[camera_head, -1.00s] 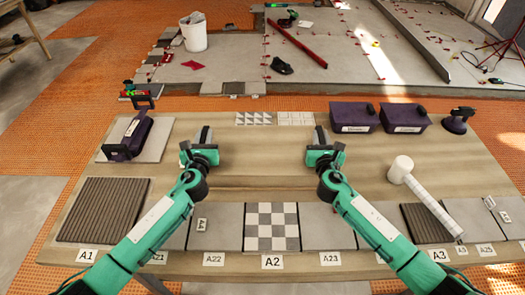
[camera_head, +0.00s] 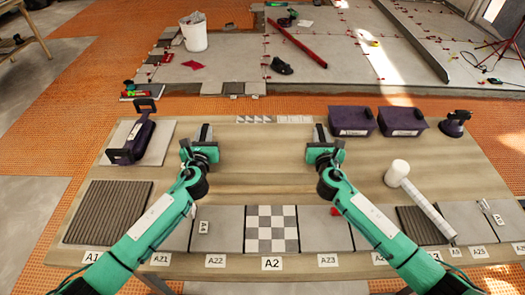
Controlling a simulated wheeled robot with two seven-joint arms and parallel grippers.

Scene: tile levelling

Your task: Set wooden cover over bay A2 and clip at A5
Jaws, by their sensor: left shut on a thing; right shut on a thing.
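A wooden cover (camera_head: 262,165) spans between my two grippers; its colour blends with the bench, so its edges are hard to make out. My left gripper (camera_head: 197,144) is shut at its left end and my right gripper (camera_head: 329,143) at its right end. Bay A2 is the grey and white checkered square (camera_head: 271,228) at the front middle, above the A2 label (camera_head: 271,264); the cover is beyond it and the checks are visible. A small red piece (camera_head: 334,211) lies by the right forearm; I cannot tell if it is a clip.
A white-headed mallet (camera_head: 398,173) lies at the right. Dark purple bins (camera_head: 351,120) and a suction cup (camera_head: 455,123) stand at the back right. A purple tool (camera_head: 137,143) lies at the back left. Ribbed dark panels (camera_head: 108,210) and grey tiles (camera_head: 325,228) line the front.

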